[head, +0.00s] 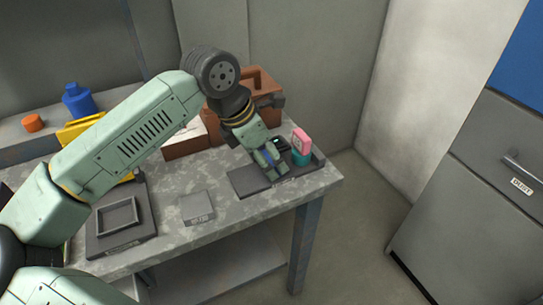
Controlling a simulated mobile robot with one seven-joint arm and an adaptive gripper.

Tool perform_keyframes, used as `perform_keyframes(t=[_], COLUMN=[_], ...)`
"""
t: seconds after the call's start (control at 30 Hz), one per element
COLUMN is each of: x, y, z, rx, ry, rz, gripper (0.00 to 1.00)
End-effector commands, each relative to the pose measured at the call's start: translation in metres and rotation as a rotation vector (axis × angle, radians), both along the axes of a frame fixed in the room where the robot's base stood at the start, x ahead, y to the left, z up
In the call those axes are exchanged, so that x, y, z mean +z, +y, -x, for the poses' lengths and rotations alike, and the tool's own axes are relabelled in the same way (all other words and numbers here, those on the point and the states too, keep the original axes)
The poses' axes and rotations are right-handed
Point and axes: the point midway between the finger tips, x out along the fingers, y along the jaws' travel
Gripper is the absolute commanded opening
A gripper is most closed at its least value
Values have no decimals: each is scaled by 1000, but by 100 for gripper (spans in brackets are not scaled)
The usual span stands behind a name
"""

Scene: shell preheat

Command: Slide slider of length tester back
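The length tester appears to be the dark, flat device (247,183) near the right end of the grey worktable. A pink block (301,141) on a teal piece (301,157) stands at its right part. My gripper (268,160) is over the device, pointing down, just left of the pink and teal pieces. The slider cannot be made out; my gripper and wrist cover part of the device. Whether the fingers are open or shut, or touch anything, is too small to tell.
On the speckled worktable (240,217) lie a small labelled grey plate (196,207) and a dark square tray (118,218). A brown box (260,84) stands behind my wrist. A blue bottle (78,101) and orange piece (32,123) stand back left. A grey cabinet (465,200) is right, across open floor.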

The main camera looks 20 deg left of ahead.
Motion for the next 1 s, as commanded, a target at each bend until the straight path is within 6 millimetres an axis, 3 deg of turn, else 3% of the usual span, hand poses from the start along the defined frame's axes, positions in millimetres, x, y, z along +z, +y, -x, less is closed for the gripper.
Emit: perform_keyframes(t=[0.3,0.67,0.77,1.0], x=[-1,3,13,59], y=[2,2,5,19], z=[2,2,5,18], rx=[1,1,1,4], ry=[7,5,4,4], rz=[-5,-4,-5,-5], gripper=[70,70,70,70])
